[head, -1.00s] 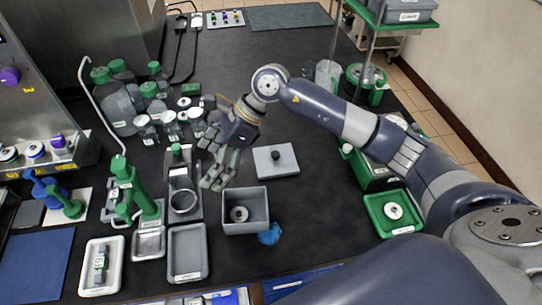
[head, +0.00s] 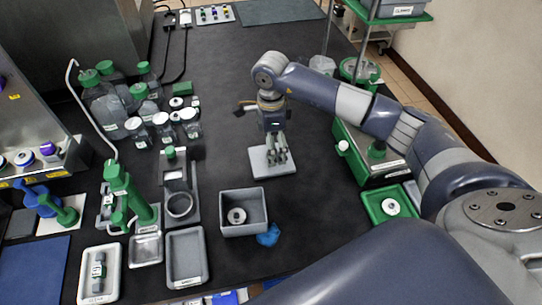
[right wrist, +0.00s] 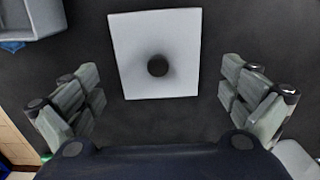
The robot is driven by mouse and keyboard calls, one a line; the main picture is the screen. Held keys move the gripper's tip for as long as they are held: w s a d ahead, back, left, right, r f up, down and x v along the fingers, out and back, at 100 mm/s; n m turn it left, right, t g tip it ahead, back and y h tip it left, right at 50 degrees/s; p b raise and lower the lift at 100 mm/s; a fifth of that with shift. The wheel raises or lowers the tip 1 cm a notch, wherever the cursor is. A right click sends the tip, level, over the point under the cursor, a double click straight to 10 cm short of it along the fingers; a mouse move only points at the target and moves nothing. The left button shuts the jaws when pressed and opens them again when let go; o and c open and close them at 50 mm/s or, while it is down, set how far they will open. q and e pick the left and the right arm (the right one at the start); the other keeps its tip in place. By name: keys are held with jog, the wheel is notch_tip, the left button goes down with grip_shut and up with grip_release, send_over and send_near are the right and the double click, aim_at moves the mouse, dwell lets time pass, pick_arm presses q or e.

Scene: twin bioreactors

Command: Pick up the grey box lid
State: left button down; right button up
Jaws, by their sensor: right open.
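The grey box lid (head: 260,168) is a flat, light grey square plate lying on the black bench. In the right wrist view the lid (right wrist: 180,80) shows a dark round knob (right wrist: 158,66) at its middle. My right gripper (head: 278,158) is above the lid and points down, hiding its knob in the head view. In the right wrist view my right gripper (right wrist: 160,100) is open, its fingers to either side of the lid and apart from it. An open grey box (head: 244,229) with a small round part inside stands nearer than the lid. My left gripper is not seen.
A crumpled blue item (head: 269,236) lies beside the box. Glass bottles (head: 105,100) and a green stand (head: 128,190) stand to the left. The bench behind the lid is clear.

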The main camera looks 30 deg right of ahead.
jog(key=shift+s+f+p, duration=0.1)
jog(key=shift+f+p, duration=0.45)
jog(key=shift+f, duration=1.45)
jog(key=shift+s+r, duration=0.1)
jog(key=shift+s, duration=0.05)
jog(key=c, duration=2.1)
jog(key=shift+a, duration=0.1)
grip_shut()
